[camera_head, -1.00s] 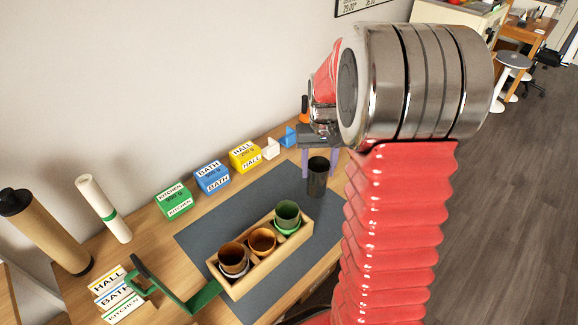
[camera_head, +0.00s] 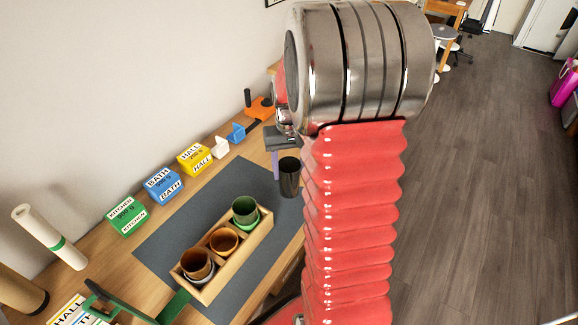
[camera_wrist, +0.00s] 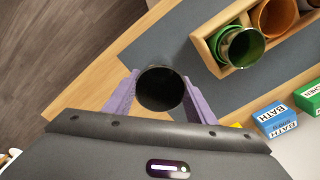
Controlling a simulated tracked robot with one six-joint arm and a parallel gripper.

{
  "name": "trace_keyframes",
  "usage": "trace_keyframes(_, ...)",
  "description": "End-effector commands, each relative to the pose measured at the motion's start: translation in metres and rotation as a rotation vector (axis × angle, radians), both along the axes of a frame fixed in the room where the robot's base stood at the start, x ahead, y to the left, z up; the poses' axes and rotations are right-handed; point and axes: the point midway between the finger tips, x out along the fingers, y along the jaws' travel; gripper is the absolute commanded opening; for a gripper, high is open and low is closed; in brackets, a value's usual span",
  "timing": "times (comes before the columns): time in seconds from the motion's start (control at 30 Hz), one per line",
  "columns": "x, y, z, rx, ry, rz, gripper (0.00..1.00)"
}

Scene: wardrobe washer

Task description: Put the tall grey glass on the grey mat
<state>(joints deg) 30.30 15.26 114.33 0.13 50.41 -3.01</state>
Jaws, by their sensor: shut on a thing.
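The tall grey glass (camera_head: 289,177) is dark and stands upright at the right end of the grey mat (camera_head: 171,232) in the head view. In the wrist view I look down into the glass (camera_wrist: 160,89), with the mat (camera_wrist: 165,45) around its far side. My gripper (camera_wrist: 160,100) has its purple fingers on both sides of the glass and is shut on it. In the head view my gripper (camera_head: 275,160) is partly hidden behind my arm and the glass. Whether the glass base touches the mat cannot be told.
A wooden tray (camera_head: 262,232) on the mat holds a green cup (camera_head: 245,210) and brown cups (camera_head: 197,263). Green, blue and yellow boxes (camera_head: 195,157) line the wall side. An orange tool (camera_head: 261,108) lies at the far table end. The table edge is close to the glass.

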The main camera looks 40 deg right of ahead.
Motion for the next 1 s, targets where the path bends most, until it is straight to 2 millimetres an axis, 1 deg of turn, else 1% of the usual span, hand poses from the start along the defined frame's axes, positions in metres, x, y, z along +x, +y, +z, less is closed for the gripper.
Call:
trace_keyframes(0.7,0.000,0.000,-0.051,0.001,0.002,0.000,0.22)
trace_keyframes(1.0,0.000,0.000,-0.068,0.000,0.000,0.000,0.22)
